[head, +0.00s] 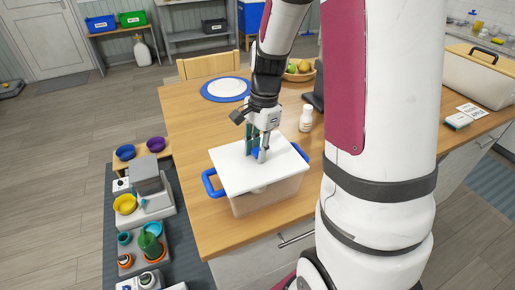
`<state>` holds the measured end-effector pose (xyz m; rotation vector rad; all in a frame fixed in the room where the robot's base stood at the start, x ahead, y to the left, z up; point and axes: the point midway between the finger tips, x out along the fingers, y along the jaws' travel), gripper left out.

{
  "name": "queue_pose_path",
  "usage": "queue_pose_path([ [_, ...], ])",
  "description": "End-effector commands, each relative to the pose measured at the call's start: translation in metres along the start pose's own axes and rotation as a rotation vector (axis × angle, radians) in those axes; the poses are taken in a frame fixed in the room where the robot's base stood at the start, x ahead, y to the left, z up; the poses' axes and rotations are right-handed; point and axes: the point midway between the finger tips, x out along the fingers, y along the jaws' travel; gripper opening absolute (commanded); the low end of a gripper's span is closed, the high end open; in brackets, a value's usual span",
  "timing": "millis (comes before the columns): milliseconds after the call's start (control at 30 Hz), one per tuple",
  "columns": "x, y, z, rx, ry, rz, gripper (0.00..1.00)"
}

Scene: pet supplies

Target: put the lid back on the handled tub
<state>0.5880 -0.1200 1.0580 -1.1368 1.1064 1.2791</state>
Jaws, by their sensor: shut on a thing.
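The handled tub (270,202) is a pale, see-through box with a blue handle at each end, standing near the front edge of the wooden table. Its white lid (236,174) lies flat over the top, level or nearly so, and covers the opening. I cannot tell whether a small gap is left between lid and rim. My gripper (259,152) points down at the middle of the lid and is shut on the lid's blue knob (256,154), which the fingers partly hide.
On the table (190,130), a blue-rimmed plate (226,88), a white bottle (306,119) and a fruit bowl (299,72) stand behind the tub. A large lidded bin (478,78) is at the right. Bowls and feeders stand on the floor mat at left.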

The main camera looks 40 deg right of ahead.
Motion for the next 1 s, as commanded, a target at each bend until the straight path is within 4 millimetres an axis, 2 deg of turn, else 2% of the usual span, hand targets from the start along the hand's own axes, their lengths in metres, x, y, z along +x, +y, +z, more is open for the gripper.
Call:
queue_pose_path([
  [167, -0.0001, -0.0001, 0.0001, 0.0, 0.0, 0.0, 0.0],
  [200, -0.0001, -0.0001, 0.0001, 0.0, 0.0, 0.0, 0.34],
  [267, -0.0001, -0.0001, 0.0001, 0.0, 0.0, 0.0, 0.47],
  [500, 0.0, -0.0001, 0.0001, 0.0, 0.0, 0.0, 0.48],
  [600, 0.0001, 0.0, 0.0001, 0.0, 0.0, 0.0, 0.68],
  [1000, -0.0039, 0.0003, 0.0005, -0.001, 0.0, 0.0, 0.68],
])
